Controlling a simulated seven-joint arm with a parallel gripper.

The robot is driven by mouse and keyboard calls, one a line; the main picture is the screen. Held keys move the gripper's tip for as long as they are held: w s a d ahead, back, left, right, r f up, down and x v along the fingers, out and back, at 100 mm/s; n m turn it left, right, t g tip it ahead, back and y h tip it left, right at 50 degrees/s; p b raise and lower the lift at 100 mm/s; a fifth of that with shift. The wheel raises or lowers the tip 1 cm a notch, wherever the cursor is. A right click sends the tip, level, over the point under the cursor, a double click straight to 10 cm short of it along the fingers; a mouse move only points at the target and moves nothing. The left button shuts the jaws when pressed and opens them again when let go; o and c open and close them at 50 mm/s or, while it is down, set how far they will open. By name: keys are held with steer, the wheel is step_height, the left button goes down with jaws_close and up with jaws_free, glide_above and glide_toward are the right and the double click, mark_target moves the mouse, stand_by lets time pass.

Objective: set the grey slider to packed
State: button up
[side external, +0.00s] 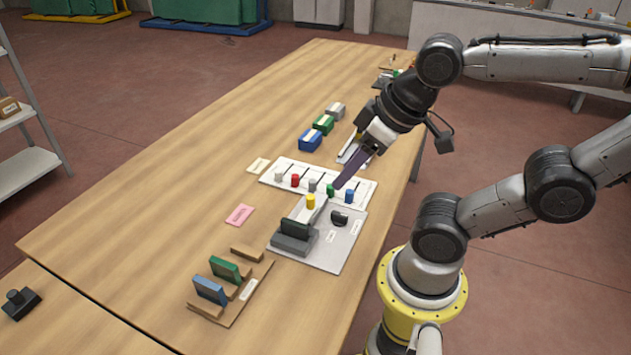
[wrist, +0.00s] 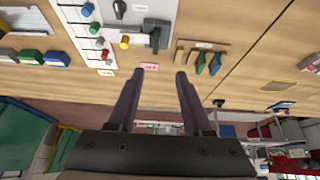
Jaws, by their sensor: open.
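A white slider panel (side external: 270,182) lies on the table with a row of coloured knobs. The grey knob (side external: 312,185) stands between the red knob (side external: 295,180) and the green knob (side external: 330,190); a paler knob (side external: 279,177) is at the left end. A yellow knob (side external: 310,201) stands nearer the camera. My gripper (side external: 336,186) is open and empty, its fingers overlapping the panel near the green knob in the side view; their height is unclear. In the wrist view my gripper (wrist: 165,71) shows both fingers apart, with the panel (wrist: 72,14) at upper left. Slider labels are too small to read.
A grey fixture board (side external: 335,256) with a dark block and black knob adjoins the panel. A wooden rack (side external: 207,310) holds green and blue pieces. Blue (side external: 310,140), green (side external: 323,124) and grey boxes stand behind.

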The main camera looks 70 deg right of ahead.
steer(key=shift+o, duration=0.4)
steer(key=w+d+r, duration=0.1)
steer(key=w+r, duration=0.2)
steer(key=w, duration=0.1)
steer(key=m+g, duration=0.4)
steer(key=g, duration=0.2)
glide_above(312, 181)
step_height(312, 181, down, 9)
steer(key=shift+m, duration=0.3)
step_height(312, 181, down, 14)
steer(key=shift+d+r, duration=0.1)
jaws_close()
